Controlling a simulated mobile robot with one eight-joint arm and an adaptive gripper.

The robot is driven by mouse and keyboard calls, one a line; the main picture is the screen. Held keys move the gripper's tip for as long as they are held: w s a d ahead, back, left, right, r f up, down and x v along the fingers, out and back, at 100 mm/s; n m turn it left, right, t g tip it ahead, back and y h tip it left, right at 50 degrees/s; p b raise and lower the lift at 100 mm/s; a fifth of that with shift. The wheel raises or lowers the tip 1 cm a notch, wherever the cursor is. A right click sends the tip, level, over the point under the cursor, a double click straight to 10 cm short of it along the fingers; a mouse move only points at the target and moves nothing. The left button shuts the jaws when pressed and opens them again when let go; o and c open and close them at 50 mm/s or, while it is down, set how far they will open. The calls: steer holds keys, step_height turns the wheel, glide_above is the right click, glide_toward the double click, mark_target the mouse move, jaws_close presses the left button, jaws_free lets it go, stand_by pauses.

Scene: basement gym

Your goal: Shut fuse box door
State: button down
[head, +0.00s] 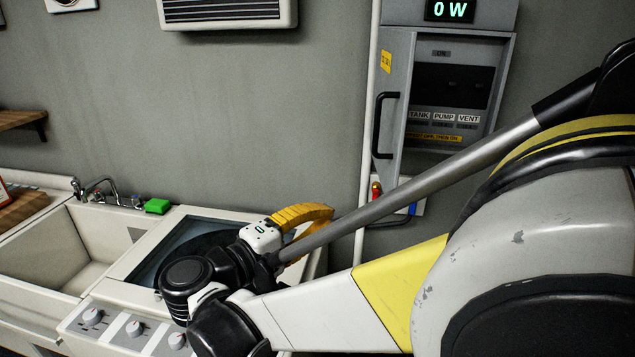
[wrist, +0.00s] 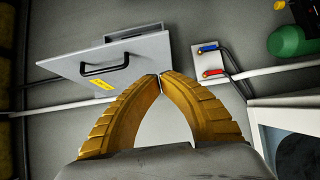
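The grey fuse box (head: 456,50) is on the wall at the right in the head view. Its door (head: 397,70) stands open at the left side, with a black handle (head: 384,125) and a yellow sticker. The inside shows a dark panel and TANK, PUMP and VENT labels. The wrist view shows the door (wrist: 145,52) tilted, with its handle (wrist: 105,68). My gripper (head: 328,212) has yellow fingers, left of and below the door in the head view. In the wrist view its fingertips (wrist: 160,76) meet, overlapping the door's corner; contact cannot be told.
A plate with red and blue levers (wrist: 211,62) is on the wall beside the door in the wrist view. A sink (head: 90,245) and a counter unit with knobs (head: 133,328) stand at the lower left. A pipe (head: 368,110) runs up the wall left of the box.

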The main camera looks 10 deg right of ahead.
steer(key=s+d+b+x, duration=0.1)
steer(key=s+b+x, duration=0.1)
steer(key=x, duration=1)
steer(key=shift+d, duration=0.45)
steer(key=shift+s+d, duration=0.1)
steer(key=w+d+n+t+y, duration=0.3)
steer(key=d, duration=2)
steer(key=x, duration=2.3)
steer(key=shift+s+d, duration=0.3)
steer(key=shift+d, duration=0.05)
